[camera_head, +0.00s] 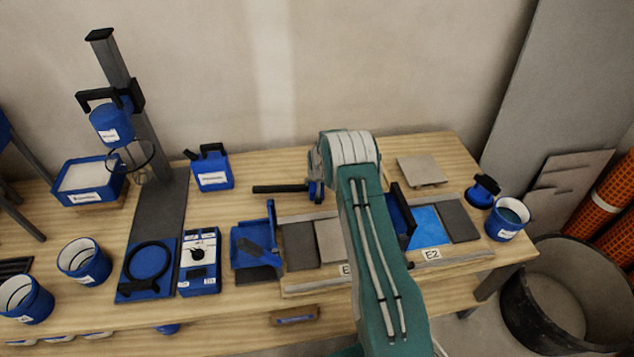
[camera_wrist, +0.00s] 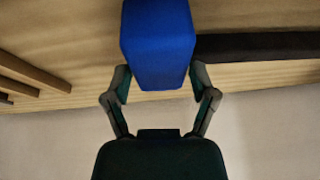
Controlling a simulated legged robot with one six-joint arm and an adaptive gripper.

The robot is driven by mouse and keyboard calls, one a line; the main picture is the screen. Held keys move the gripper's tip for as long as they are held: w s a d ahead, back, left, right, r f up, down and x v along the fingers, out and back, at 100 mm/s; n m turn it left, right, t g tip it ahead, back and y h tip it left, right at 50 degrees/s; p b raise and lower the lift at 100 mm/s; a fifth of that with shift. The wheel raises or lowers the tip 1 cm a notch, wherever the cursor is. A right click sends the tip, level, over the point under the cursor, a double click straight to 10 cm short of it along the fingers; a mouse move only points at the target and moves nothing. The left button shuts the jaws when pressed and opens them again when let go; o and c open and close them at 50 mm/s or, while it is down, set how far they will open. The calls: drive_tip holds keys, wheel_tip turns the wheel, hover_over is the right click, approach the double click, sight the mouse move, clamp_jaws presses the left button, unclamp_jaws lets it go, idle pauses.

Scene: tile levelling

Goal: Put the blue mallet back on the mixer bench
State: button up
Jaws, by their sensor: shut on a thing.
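The blue mallet (camera_wrist: 158,45) fills the top middle of the wrist view as a blue block, its black handle (camera_wrist: 258,46) running right. My gripper (camera_wrist: 160,84) is shut on its blue head, one finger on each side. In the head view the mallet's black handle (camera_head: 280,188) points left over the back of the wooden bench (camera_head: 380,150). My gripper (camera_head: 316,180) and arm hide most of the blue head there. I cannot tell whether the mallet touches the bench top. The mixer (camera_head: 112,122) stands at the left on its dark post.
A tile bed with blue tile (camera_head: 428,226) and grey tiles lies right of centre, partly behind my arm. A loose tile (camera_head: 421,170) and blue pot (camera_head: 507,219) are at right. The bench's back strip between box and handle looks clear.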

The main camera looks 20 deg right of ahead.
drive_tip(key=o, duration=1.2)
drive_tip(key=shift+d, duration=0.25)
drive_tip(key=shift+f, duration=0.1)
drive_tip(key=shift+s+r, duration=0.1)
drive_tip(key=shift+r, duration=0.15)
drive_tip(key=v, duration=1.1)
drive_tip(key=shift+r, duration=0.15)
drive_tip(key=shift+r, duration=0.1)
